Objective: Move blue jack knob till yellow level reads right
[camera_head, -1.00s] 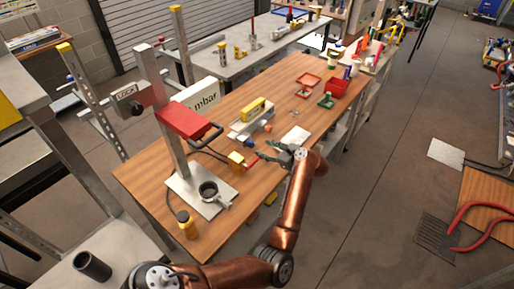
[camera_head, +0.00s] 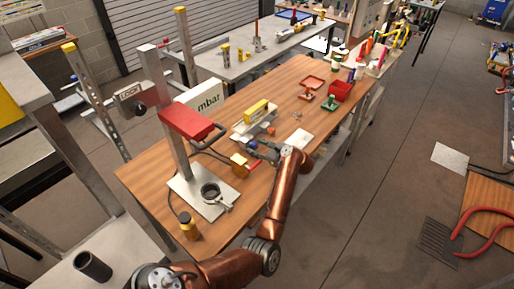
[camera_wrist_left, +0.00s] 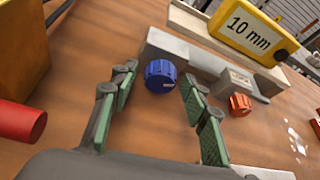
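The blue knob (camera_wrist_left: 160,75) sits on the near side of a grey metal jack block (camera_wrist_left: 175,52) in the left wrist view. My left gripper (camera_wrist_left: 159,82) is open, with its green-padded fingers on either side of the knob; I cannot tell whether they touch it. In the head view, my left gripper (camera_head: 256,147) is low beside the jack and hides the blue knob. The yellow level (camera_head: 257,105) lies along the top of the jack assembly. It is marked "10 mm" in the wrist view (camera_wrist_left: 255,30), and its reading cannot be made out. My right gripper is out of view.
An orange knob (camera_wrist_left: 240,105) is right of the blue one. A yellow block (camera_head: 239,161) with a red handle is left of the gripper. A metal stand (camera_head: 177,140) with a red head is farther left. A white card (camera_head: 299,139) lies to the right.

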